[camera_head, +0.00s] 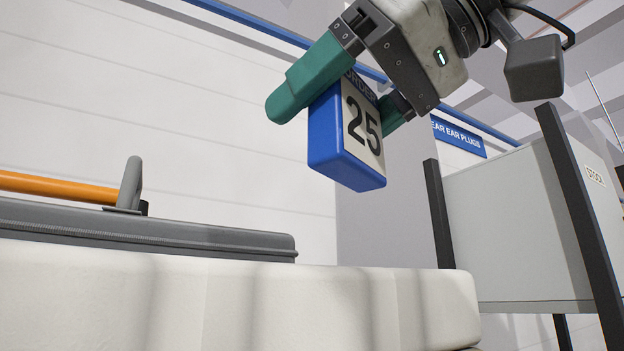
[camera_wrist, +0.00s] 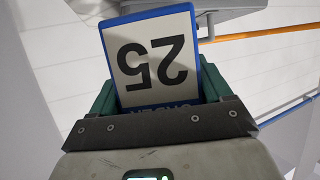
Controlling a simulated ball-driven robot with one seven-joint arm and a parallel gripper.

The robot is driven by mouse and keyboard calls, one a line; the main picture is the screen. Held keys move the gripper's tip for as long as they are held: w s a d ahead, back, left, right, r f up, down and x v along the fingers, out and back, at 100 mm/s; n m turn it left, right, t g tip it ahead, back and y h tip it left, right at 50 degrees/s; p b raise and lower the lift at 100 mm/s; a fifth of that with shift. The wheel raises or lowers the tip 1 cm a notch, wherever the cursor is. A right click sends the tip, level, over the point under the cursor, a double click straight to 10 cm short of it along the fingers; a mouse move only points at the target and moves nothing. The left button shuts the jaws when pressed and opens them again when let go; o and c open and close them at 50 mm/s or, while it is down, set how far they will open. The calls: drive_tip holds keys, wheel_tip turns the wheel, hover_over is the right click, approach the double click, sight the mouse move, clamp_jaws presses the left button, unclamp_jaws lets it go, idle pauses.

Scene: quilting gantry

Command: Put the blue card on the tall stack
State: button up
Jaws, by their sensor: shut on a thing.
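The blue card (camera_head: 325,135) is a thick blue block with a white face marked "ORDER 25". My gripper (camera_head: 350,95) is shut on it, with one green finger on each side. The card hangs tilted in the air, above and apart from the white padded surface in the head view. In the wrist view, the card (camera_wrist: 153,62) shows upside down between the green fingers of my gripper (camera_wrist: 160,95). I cannot tell for sure which thing is the tall stack; a thick white padded layer (camera_head: 230,305) fills the lower left of the head view.
A grey case (camera_head: 140,232) with a grey handle and an orange bar (camera_head: 60,187) lies on the white layer at left. A grey stock cabinet (camera_head: 520,225) with dark posts stands at right. A blue ear plugs sign (camera_head: 458,137) is behind. Air around the card looks clear.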

drive_tip(key=shift+w+a+f, duration=0.3)
drive_tip(key=shift+w+f, duration=0.05)
drive_tip(key=shift+f, duration=0.2)
drive_tip(key=shift+w+a+f, duration=0.3)
drive_tip(key=shift+f, duration=0.2)
drive_tip(key=f, duration=0.3)
drive_tip(key=shift+w+a, duration=0.2)
drive_tip(key=shift+w, duration=0.05)
drive_tip(key=shift+f, duration=0.45)
drive_tip(key=o, duration=1.1)
drive_tip(key=shift+f, duration=0.1)
drive_tip(key=shift+c, duration=0.2)
drive_tip(key=shift+p, duration=0.3)
drive_tip(key=b+v, duration=0.2)
drive_tip(key=v, duration=1)
